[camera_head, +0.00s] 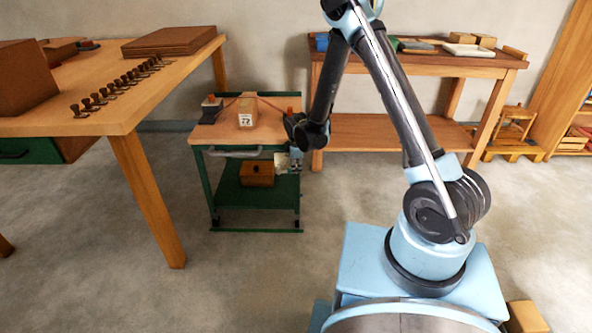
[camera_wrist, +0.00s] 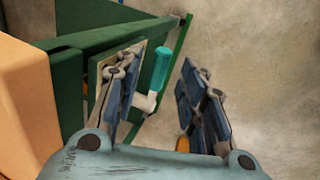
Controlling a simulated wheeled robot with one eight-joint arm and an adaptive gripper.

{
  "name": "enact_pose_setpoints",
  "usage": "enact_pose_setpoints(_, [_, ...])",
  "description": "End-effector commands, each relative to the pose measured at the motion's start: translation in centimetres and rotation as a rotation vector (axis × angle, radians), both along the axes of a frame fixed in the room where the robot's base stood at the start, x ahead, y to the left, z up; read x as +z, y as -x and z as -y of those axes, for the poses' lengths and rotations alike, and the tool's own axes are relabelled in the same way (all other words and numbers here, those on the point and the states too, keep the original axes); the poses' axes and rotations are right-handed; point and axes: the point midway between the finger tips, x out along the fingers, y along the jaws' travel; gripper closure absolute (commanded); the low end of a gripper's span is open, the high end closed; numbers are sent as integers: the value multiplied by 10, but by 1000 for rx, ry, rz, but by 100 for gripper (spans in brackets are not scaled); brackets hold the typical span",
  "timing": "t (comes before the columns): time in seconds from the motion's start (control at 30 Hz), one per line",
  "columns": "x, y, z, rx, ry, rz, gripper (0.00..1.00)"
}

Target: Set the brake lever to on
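The brake lever (camera_wrist: 160,68) shows in the wrist view as a teal handle on a pale grey arm, beside the green frame of the cart (camera_wrist: 100,48). My gripper (camera_wrist: 165,62) is open, with one finger on each side of the lever in the picture. I see no clear contact, and cannot tell how deep the handle lies between the fingers. In the head view my gripper (camera_head: 294,155) points down at the right side of the green cart (camera_head: 206,185), just below its wooden top. The lever is not distinct there. Its on and off marks cannot be read.
A workbench (camera_head: 135,118) with several dark hooks is at left. A shelf table (camera_head: 390,140) stands behind. The floor before the cart is clear.

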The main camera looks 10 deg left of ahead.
Motion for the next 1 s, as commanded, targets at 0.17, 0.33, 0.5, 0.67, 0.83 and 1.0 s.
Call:
enact_pose_setpoints(0.17, [-17, -5, -2, 0, 0, 0, 63])
enact_pose_setpoints(0.33, [-25, -7, -3, 1, 0, 0, 63])
enact_pose_setpoints(0.5, [-27, -8, -3, 2, 1, 0, 63])
enact_pose_setpoints(0.67, [-27, -7, -4, 2, 0, 0, 63])
enact_pose_setpoints(0.83, [-27, -7, -4, 2, 0, 0, 94])
enact_pose_setpoints(1.0, [-27, -7, -4, 2, 0, 0, 100])
